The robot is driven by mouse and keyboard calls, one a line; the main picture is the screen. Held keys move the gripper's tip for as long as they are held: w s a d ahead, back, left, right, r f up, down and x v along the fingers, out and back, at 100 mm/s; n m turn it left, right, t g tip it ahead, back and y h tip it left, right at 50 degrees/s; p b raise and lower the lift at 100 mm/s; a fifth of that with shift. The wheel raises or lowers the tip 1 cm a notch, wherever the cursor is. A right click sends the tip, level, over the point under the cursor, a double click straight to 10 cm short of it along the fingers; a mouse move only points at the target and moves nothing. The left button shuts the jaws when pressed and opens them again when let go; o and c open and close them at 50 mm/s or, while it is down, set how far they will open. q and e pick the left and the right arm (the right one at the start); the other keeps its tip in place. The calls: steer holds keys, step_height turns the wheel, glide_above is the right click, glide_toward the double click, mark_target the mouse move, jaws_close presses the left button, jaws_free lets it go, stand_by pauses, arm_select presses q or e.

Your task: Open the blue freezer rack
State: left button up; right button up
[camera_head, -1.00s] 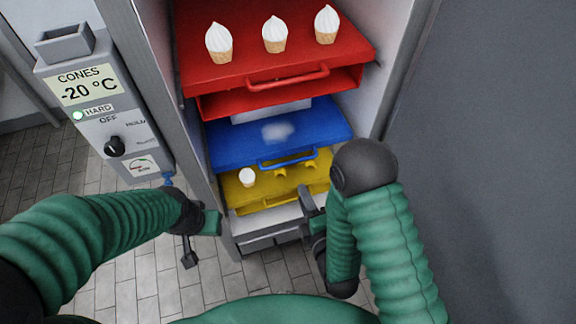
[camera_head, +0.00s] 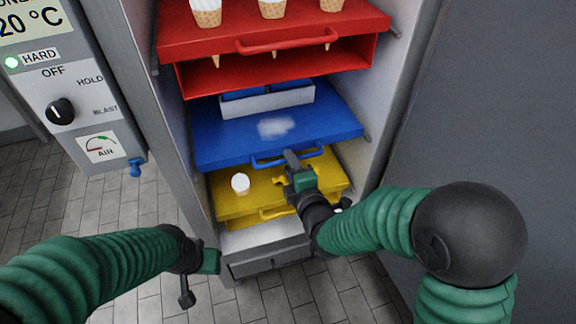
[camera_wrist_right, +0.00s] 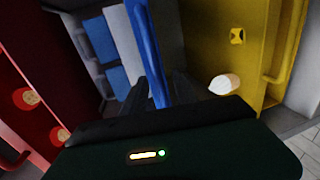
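The blue rack (camera_head: 225,140) sits in the freezer between the red rack and the yellow rack. It has a frost patch, a white box with blue items at its back and a blue handle (camera_head: 270,161) on its front edge. My right gripper (camera_head: 292,164) is at the right part of this handle. In the right wrist view its dark fingers (camera_wrist_right: 160,92) stand apart, with the front of the blue rack (camera_wrist_right: 150,50) between them; I cannot tell whether they touch it. My left gripper (camera_head: 196,278) hangs low, left of the freezer, away from the racks; its finger gap is unclear.
The red rack (camera_head: 220,40) with several cones is above. The yellow rack (camera_head: 235,205), holding a white-topped cone (camera_head: 240,184), is close below my right gripper. The control panel (camera_head: 85,100) stands at left, a grey door (camera_head: 490,110) at right.

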steer(key=shift+x, duration=1.2)
steer(key=shift+a, duration=0.1)
jaws_close()
steer(key=shift+s+f, duration=0.1)
steer(key=shift+s, duration=0.05)
